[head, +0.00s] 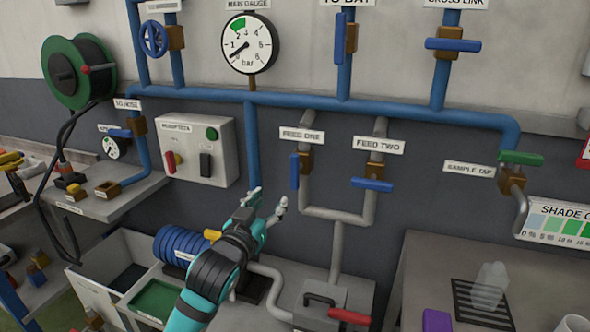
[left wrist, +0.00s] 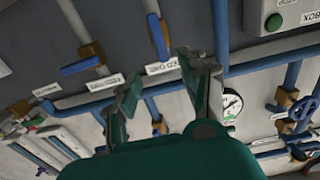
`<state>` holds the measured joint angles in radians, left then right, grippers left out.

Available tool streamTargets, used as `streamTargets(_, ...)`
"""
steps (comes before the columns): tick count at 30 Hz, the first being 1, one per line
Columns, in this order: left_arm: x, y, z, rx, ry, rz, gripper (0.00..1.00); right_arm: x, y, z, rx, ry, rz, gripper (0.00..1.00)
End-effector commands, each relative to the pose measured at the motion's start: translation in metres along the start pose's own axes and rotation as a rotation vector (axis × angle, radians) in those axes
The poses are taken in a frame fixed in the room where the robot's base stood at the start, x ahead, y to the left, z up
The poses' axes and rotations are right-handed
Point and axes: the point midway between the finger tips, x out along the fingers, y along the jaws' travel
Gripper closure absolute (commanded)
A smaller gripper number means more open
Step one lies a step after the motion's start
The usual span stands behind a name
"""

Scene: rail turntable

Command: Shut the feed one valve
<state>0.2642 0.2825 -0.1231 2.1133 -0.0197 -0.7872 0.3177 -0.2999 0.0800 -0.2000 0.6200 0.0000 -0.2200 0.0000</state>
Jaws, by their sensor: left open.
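The feed one valve has a brown body (head: 306,162) and a blue lever (head: 294,172) that stands upright, in line with its grey pipe. Its white FEED ONE label (head: 302,135) is above it. In the left wrist view, the feed one lever (left wrist: 158,36) shows beyond the fingers. My left gripper (head: 269,203) is open and empty, below and left of the lever in the head view, apart from it. Its fingers (left wrist: 160,72) are spread in the left wrist view. My right gripper is in neither view.
The feed two valve's blue lever (head: 372,184) lies across its pipe, to the right. A blue pipe (head: 252,145) runs down left of feed one, near a control box (head: 196,150).

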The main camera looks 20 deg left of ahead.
Motion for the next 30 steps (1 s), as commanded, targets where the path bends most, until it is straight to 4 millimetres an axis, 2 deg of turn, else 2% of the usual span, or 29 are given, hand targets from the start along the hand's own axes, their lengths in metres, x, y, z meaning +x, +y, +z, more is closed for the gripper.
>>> streamTargets(5, 0.020, 0.000, -0.003, -0.001, 0.003, 0.000, 0.56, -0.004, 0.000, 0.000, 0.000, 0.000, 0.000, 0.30)
streamTargets(21, 0.133, 0.001, -0.003, 0.000, 0.001, 0.000, 0.56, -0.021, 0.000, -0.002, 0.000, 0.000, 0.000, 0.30)
streamTargets(25, 0.153, 0.000, -0.002, 0.000, 0.000, 0.000, 0.56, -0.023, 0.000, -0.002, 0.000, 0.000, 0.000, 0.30)
streamTargets(30, 0.168, 0.001, -0.001, 0.000, 0.001, 0.000, 0.56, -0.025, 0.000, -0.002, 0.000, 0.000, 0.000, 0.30)
